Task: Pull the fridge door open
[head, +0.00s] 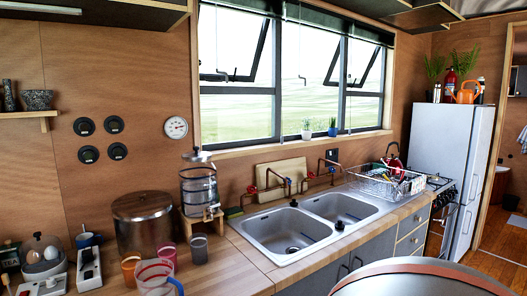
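The fridge (452,160) is a tall pale grey-white unit at the right end of the counter, beyond the stove. Its broad side faces me, and its narrow front faces right, toward the doorway. The fridge door (476,180) shows only as a narrow strip along that right edge and looks shut. I cannot make out its handle clearly. Neither of my grippers is in the head view.
A wooden counter (232,272) with a double sink (318,232) runs toward the fridge. A stove (441,215) stands just before it. A dish rack (385,181) sits on the counter. A rounded metallic surface (420,280) fills the bottom right. Open floor (500,268) shows at right.

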